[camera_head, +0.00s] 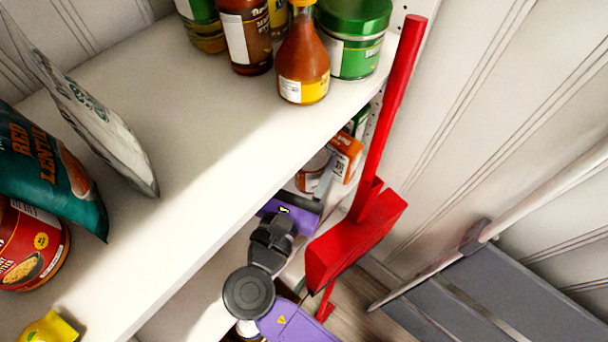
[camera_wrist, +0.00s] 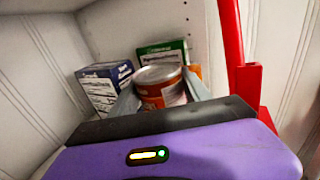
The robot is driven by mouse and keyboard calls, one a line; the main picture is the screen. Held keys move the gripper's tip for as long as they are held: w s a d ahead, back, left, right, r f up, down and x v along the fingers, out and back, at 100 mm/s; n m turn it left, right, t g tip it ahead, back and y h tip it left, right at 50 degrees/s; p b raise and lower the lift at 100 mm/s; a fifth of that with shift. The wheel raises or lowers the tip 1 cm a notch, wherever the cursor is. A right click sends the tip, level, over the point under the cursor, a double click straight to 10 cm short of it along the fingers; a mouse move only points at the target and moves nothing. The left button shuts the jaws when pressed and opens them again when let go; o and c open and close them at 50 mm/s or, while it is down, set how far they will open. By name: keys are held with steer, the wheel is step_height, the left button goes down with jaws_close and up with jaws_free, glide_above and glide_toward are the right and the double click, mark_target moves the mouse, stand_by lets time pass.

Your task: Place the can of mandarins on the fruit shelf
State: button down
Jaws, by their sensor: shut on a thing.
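A can with an orange-and-white label (camera_wrist: 162,92) and a metal lid sits between the two grey fingers of my gripper (camera_wrist: 160,98) in the wrist view. The label is too small to read. My gripper is shut on the can. In the head view, the can (camera_head: 311,174) is partly visible below the edge of the upper shelf (camera_head: 205,150), with my gripper (camera_head: 314,186) around it. The lower shelf is mostly hidden by the upper shelf and my arm, and I cannot tell whether the can touches it.
Behind the can are a blue-and-white box (camera_wrist: 106,88), a green box (camera_wrist: 165,50) and an orange box (camera_head: 346,155). A red dustpan (camera_head: 355,238) with a tall handle stands close to the right. Jars and a sauce bottle (camera_head: 303,65) stand on the upper shelf.

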mark_target(304, 189)
steer(key=shift+f+b, duration=0.3)
steer(key=shift+f, duration=2.35)
steer(key=shift+f, duration=0.1)
steer(key=c, duration=0.5)
jaws_free()
steer(key=shift+f, duration=0.1)
steer(key=shift+r, duration=0.2)
steer(key=v, duration=1.2)
